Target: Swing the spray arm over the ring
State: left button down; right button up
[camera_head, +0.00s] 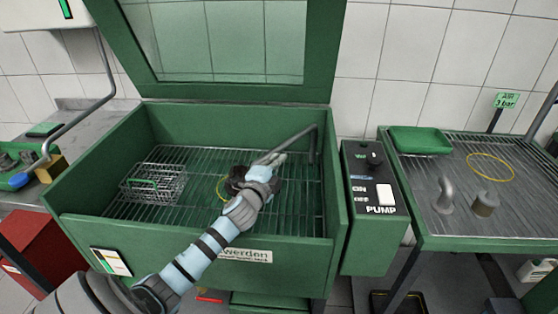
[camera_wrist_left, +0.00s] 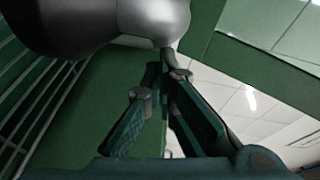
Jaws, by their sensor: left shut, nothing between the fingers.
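The spray arm (camera_head: 312,142) is a grey bent pipe at the right side of the green wash basin. It reaches left over the grate. A yellow ring (camera_head: 221,190) shows on the grate, mostly hidden behind my left gripper and wrist. My left gripper (camera_head: 274,158) is shut and empty, at the spray arm's outer part; I cannot tell whether it touches it. In the left wrist view the fingertips (camera_wrist_left: 160,68) meet just under a shiny grey metal piece (camera_wrist_left: 150,22), which I cannot identify surely. My right gripper is not in view.
A wire basket (camera_head: 153,184) sits on the grate at left. The basin's green lid (camera_head: 325,60) stands open behind. A pump box (camera_head: 375,215) is at right, beside a table with a green tray (camera_head: 419,140) and another yellow ring (camera_head: 490,154).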

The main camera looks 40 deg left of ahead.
pick_arm(q)
jog(key=a, duration=0.8)
jog(key=shift+w+a+r, duration=0.15)
jog(key=shift+w+a, duration=0.05)
jog(key=shift+w, duration=0.05)
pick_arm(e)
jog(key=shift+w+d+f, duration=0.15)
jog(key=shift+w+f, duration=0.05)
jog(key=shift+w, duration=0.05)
